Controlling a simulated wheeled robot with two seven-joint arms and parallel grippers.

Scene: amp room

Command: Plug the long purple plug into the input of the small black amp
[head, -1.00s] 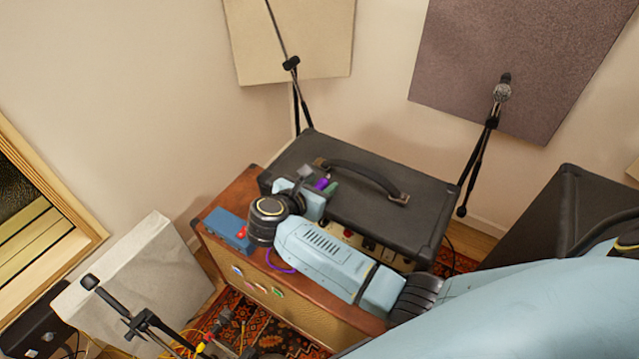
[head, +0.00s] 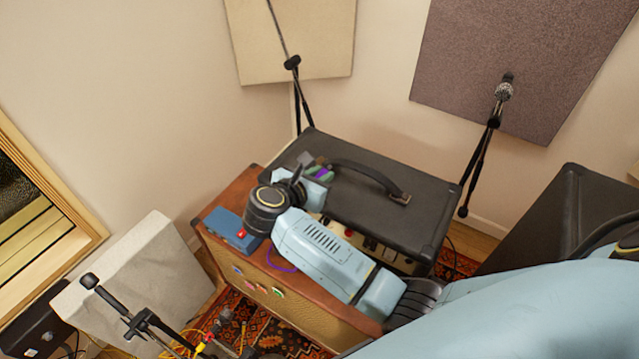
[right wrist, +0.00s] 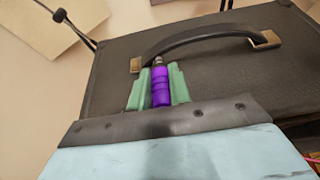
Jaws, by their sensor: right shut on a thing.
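My right gripper (head: 318,172) is shut on the long purple plug (right wrist: 161,86), which lies between its green finger pads in the right wrist view. The plug's metal tip points away from the gripper, toward the handle of the small black amp (head: 390,165). In the head view the gripper is over the amp's left part, near its top. A row of knobs and sockets shows on the amp's front panel (head: 352,236), partly hidden by my right forearm; I cannot tell which socket is the input. My left gripper is not in view.
The black amp rests on a brown cabinet (head: 243,189), with a blue pedal box (head: 229,229) at its left. A purple cable (head: 281,262) hangs by the cabinet's front edge. Microphone stands are behind and at lower left (head: 140,322). Another black amp (head: 570,215) stands at right.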

